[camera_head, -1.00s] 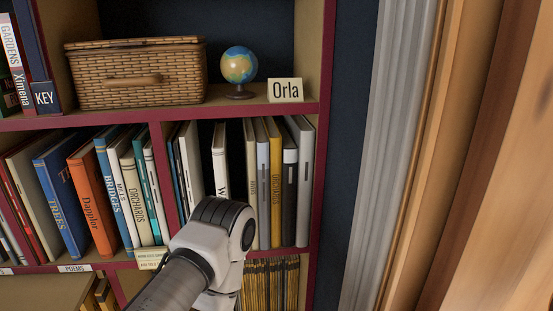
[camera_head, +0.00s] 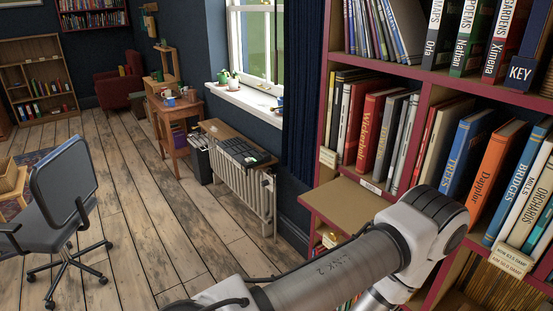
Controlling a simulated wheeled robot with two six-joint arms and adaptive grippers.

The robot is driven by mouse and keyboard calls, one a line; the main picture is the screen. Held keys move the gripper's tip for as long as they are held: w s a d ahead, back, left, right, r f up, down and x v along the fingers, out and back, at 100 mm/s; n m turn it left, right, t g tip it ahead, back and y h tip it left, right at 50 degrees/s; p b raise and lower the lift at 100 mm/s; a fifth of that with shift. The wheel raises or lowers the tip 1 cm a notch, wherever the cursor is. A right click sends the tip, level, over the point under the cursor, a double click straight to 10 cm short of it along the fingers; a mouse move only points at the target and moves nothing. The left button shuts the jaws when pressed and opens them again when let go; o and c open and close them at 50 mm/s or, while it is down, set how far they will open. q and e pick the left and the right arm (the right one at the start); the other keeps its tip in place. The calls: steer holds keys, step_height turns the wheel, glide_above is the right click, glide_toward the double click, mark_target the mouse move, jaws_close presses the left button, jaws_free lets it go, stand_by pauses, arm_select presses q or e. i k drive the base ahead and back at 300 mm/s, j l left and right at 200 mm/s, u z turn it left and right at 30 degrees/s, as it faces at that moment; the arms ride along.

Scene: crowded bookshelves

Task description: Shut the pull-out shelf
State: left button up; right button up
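The pull-out shelf (camera_head: 347,207) is a tan board with a dark red edge. It sticks out from the left part of the dark red bookshelf (camera_head: 420,125), below a row of books, so it stands open. One of my arms crosses the lower right of the view. Its white joint hides the right part of the board and some of the bookshelf. Neither gripper shows, so I cannot tell what they hold.
Books such as an orange one (camera_head: 496,170) and a blue one (camera_head: 468,150) fill the bookshelf. A radiator (camera_head: 245,185) and a dark curtain (camera_head: 300,90) stand left of it. An office chair (camera_head: 62,205) is at the far left. Wooden floor (camera_head: 150,235) between is clear.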

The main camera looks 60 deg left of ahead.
mark_target(343, 203)
steer(key=i+u, duration=0.1)
steer(key=u, duration=0.4)
steer(key=i+u, duration=0.1)
steer(key=u, duration=0.35)
steer(key=l+u, duration=0.1)
steer(key=u, duration=0.4)
steer(key=i+l+u, duration=0.15)
steer(key=l+u, duration=0.15)
steer(key=l+z, duration=0.15)
steer(key=i+j, duration=0.05)
